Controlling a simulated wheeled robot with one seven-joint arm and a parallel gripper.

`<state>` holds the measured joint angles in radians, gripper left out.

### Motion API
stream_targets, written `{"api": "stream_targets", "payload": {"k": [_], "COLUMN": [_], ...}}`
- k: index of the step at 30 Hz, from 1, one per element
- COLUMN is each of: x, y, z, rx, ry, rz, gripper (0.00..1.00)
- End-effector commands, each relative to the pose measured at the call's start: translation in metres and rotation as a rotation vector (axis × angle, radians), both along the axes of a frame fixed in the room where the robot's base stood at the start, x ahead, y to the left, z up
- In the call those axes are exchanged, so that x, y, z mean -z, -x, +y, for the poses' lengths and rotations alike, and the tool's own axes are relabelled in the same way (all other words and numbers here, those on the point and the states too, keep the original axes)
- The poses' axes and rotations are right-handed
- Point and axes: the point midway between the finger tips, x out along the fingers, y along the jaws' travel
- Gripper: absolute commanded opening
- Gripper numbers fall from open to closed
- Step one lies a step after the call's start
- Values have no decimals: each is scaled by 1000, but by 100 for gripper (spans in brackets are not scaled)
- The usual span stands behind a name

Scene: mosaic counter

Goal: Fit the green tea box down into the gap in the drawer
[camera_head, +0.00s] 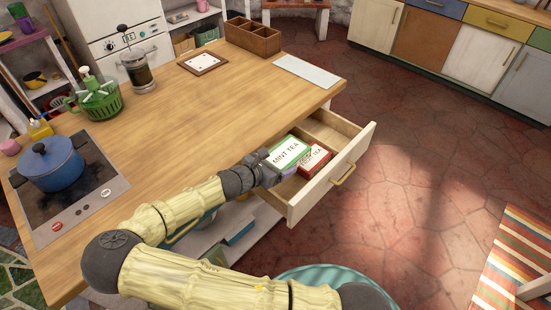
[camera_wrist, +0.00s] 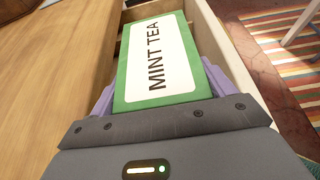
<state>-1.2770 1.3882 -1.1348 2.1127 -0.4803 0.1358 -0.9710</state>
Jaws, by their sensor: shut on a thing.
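The green tea box (camera_head: 286,151), with a white label reading MINT TEA, is at the open drawer (camera_head: 300,201). In the wrist view the green tea box (camera_wrist: 158,60) reaches forward from between my purple fingers, over the drawer (camera_wrist: 207,35). My gripper (camera_head: 273,165) is shut on its near end; the fingers also show in the wrist view (camera_wrist: 160,88). A red tea box (camera_head: 315,158) lies in the drawer just right of the green one. The gap under the green box is hidden, so I cannot tell how deep it sits.
The wooden counter (camera_head: 170,125) borders the drawer on the left. The drawer's far compartment (camera_head: 335,128) looks empty. A pale board (camera_head: 307,72) and a wooden divided box (camera_head: 253,37) lie on the counter. A blue pot (camera_head: 52,165) stands on the hob at the left.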

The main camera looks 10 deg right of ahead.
Motion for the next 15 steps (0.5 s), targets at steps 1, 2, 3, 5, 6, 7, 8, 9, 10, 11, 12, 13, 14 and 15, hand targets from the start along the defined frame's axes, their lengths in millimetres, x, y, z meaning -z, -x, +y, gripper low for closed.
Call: {"api": "stream_targets", "payload": {"k": [1,2,3,5,6,7,8,9,10,11,12,13,14,15], "x": [0,-1,-1,-1,-1,-1,-1,-1,-1,0,1,2,3,5], "y": [1,1,1,1,1,1,1,1,1,1,1,1,1,1], "z": [1,2,2,3,3,4,4,4,5,5,4,4,4,3], "rx": [4,5,4,3,2,1,0,-1,-1,-1,-1,0,0,1], "ry": [0,0,1,1,1,1,1,1,1,1,1,1,1,2], "rz": [0,0,-1,0,0,0,0,0,0,0,0,0,0,0], "gripper": [57,57,57,57,57,57,57,57,57,57,57,57,57,57]}}
